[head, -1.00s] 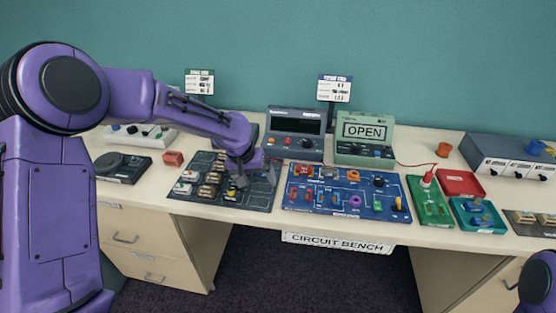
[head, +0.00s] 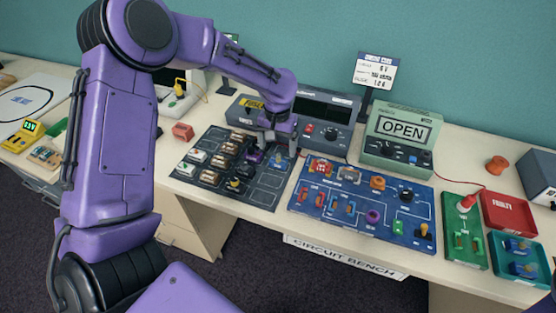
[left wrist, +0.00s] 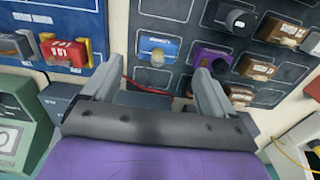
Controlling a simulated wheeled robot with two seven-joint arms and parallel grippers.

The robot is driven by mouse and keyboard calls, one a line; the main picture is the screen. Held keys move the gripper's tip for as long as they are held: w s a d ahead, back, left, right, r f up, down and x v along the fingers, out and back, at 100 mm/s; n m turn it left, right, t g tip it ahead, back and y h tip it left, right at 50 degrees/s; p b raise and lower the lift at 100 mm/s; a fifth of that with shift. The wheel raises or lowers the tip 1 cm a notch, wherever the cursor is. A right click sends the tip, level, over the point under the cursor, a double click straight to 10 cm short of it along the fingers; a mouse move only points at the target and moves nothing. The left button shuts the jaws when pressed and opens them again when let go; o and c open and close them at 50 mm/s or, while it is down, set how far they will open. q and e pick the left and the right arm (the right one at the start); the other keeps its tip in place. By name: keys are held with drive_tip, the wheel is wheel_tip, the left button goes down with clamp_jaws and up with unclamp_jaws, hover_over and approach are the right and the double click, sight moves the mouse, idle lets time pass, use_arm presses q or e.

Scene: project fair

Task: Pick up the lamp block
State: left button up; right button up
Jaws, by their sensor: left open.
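A blue block with a pale bulb-like dome, seemingly the lamp block (head: 280,161), sits in the dark parts tray (head: 262,197) near its back right. In the left wrist view the lamp block (left wrist: 157,47) lies just beyond the gap between my fingertips. My left gripper (head: 268,148) is over the back of the tray, open and empty. Its two fingers show in the left wrist view (left wrist: 155,80), apart from the lamp block. A purple block with a black knob (left wrist: 212,58) lies close by the right-hand finger there. My right gripper is not in view.
Further right are a green board (head: 466,250), a red tray (head: 510,235) and a teal tray (head: 520,283).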

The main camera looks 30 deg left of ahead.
sight(279, 157)
use_arm(q)
drive_tip(key=f, duration=0.3)
drive_tip(key=w+f+p, duration=0.1)
drive_tip(key=f, duration=0.2)
drive_tip(key=shift+w+d, duration=0.1)
drive_tip(key=shift+w, duration=0.05)
drive_tip(key=shift+s+r, duration=0.1)
drive_tip(key=shift+s, duration=0.2)
drive_tip(key=shift+s+r, duration=0.1)
drive_tip(key=shift+s, duration=0.05)
drive_tip(key=c, duration=1.2)
drive_tip(key=shift+o, duration=0.2)
